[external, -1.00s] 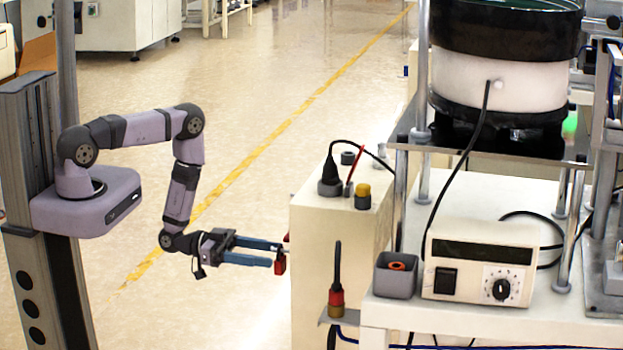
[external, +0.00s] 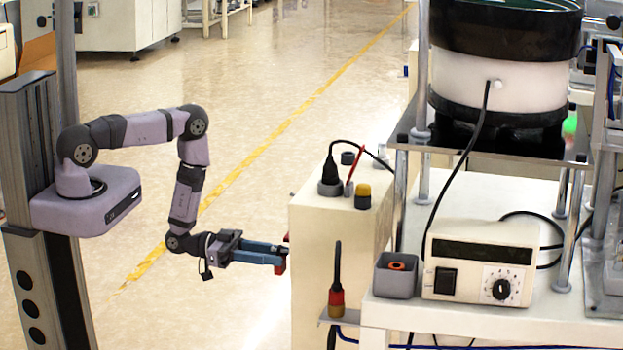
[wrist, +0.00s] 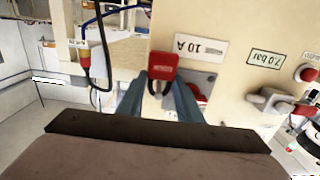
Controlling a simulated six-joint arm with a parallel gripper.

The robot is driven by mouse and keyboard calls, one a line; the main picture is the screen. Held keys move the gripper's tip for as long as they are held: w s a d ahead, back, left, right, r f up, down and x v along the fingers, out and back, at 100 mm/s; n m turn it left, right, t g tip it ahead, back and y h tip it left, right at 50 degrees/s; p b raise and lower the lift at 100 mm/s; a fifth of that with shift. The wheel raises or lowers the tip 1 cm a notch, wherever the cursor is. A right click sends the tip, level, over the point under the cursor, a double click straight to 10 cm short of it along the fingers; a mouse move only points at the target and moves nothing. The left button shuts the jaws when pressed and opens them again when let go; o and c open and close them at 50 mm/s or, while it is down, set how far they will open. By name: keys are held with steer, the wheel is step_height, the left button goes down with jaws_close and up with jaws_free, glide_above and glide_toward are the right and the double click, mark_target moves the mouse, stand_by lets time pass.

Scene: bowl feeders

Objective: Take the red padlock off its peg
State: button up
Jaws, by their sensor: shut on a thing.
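The red padlock (wrist: 163,66) is at the tips of my gripper (wrist: 163,84) in the wrist view, in front of the cream cabinet's face. Its dark shackle shows between the blue fingers, which are shut on the padlock. In the external view my gripper (external: 279,257) reaches right to the cabinet's left side, and a little of the padlock (external: 281,268) shows red at the fingertips. The peg is hidden, so I cannot tell whether the shackle is still around it.
The cream cabinet (external: 325,235) stands directly right of my gripper. Its face carries a "10 A" label (wrist: 200,47), a "7.0 bar" label (wrist: 266,58) and a red button (wrist: 308,74). Open floor lies left of the cabinet.

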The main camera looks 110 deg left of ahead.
steer(key=shift+r, duration=0.15)
steer(key=shift+r, duration=0.2)
steer(key=s+b, duration=0.1)
steer(key=s, duration=1.7)
steer(key=shift+b, duration=0.4)
